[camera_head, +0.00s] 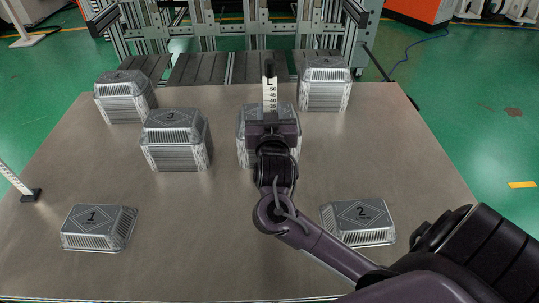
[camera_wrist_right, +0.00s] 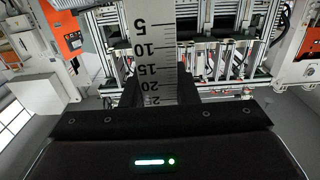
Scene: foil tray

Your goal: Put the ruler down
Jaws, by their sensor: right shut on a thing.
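A white ruler (camera_head: 270,98) with black marks stands upright in front of me in the head view, with a black piece at its upper end. My right gripper (camera_head: 271,124) is shut on it, and the gripper and wrist hide its lower part. In the right wrist view the ruler (camera_wrist_right: 156,45) rises between the dark fingers (camera_wrist_right: 160,88) with its scale facing the camera. A stack of foil trays (camera_head: 244,140) is partly hidden behind the gripper. I cannot tell whether the ruler touches this stack. My left gripper is not in view.
Foil trays stand stacked at far left (camera_head: 125,105), mid left (camera_head: 176,155) and far right (camera_head: 325,92). Tray 1 (camera_head: 98,240) and tray 2 (camera_head: 358,238) lie nearer. Another white upright strip (camera_head: 12,176) stands at the table's left edge. The table (camera_head: 190,220) is clear at front centre.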

